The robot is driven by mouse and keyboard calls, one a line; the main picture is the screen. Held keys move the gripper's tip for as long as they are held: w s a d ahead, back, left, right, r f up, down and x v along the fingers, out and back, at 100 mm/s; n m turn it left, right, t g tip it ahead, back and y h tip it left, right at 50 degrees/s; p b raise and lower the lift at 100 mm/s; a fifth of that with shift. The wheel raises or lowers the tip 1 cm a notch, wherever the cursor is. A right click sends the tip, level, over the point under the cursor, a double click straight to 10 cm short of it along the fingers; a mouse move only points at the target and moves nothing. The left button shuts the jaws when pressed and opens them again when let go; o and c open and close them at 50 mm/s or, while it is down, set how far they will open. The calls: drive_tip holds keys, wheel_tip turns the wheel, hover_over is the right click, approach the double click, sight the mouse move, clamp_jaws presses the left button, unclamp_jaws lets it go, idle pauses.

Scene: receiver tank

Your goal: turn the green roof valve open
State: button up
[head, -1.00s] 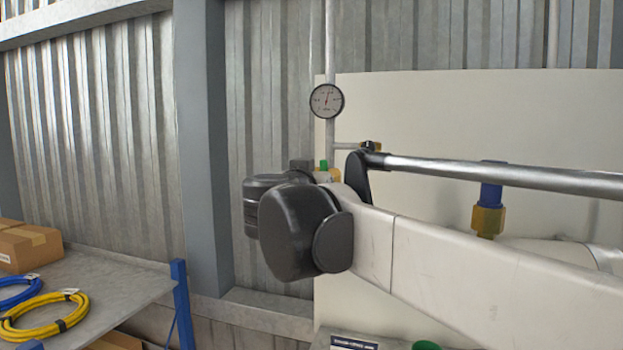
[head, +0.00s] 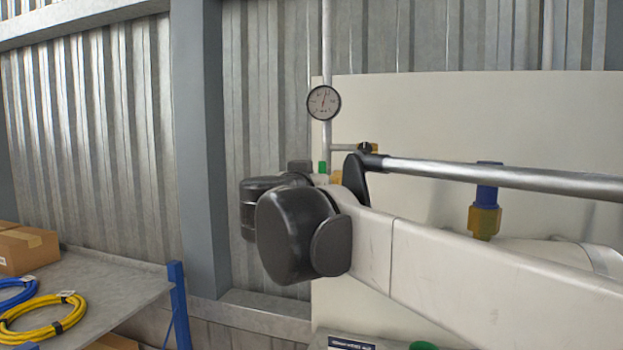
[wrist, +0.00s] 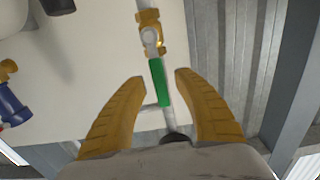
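The green valve handle (wrist: 159,83) shows in the wrist view, below a brass valve body (wrist: 150,35) on a thin grey pipe. The handle looks roughly in line with the pipe there. My gripper (wrist: 160,79) is open, with one yellow finger on each side of the handle and visible gaps between. In the head view a small part of the green handle (head: 322,167) shows just above my arm's dark wrist joint.
A round gauge (head: 323,102) sits on the pipe above the valve. A blue-and-brass fitting (head: 486,213) stands on the right, before a pale panel (head: 430,110). A grey steel post (head: 200,150) is to the left. A bench (head: 110,287) holds coiled hoses and a box.

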drive_tip(key=v, duration=1.2)
drive_tip(key=shift+r, duration=0.1)
drive_tip(key=s+d+f+n+g+b, duration=0.15)
drive_tip(key=d+f+b, duration=0.45)
drive_tip(key=f, duration=0.7)
drive_tip(key=s+d+f+g+b, duration=0.3)
drive_tip(key=d+f+b, duration=0.3)
drive_tip(key=f, duration=0.7)
drive_tip(key=s+d+f+g+b, duration=0.2)
drive_tip(key=d+f+b, duration=0.2)
drive_tip(key=f+b, duration=0.7)
drive_tip(key=s+f+n+g+y+b, duration=0.1)
drive_tip(key=s+f+b, duration=0.3)
drive_tip(key=f, duration=1)
drive_tip(key=s+d+f+g+y+b, duration=0.1)
drive_tip(key=s+f+y+b, duration=0.2)
drive_tip(key=f+b, duration=0.5)
drive_tip(key=s+d+f+n+g+y+b, duration=0.1)
drive_tip(key=s+f+b, duration=0.4)
drive_tip(key=f, duration=1.5)
drive_tip(key=shift+s+f+n+y+b, duration=0.15)
drive_tip(key=shift+s+n+y+b, duration=0.2)
drive_tip(key=shift+y+b, duration=0.25)
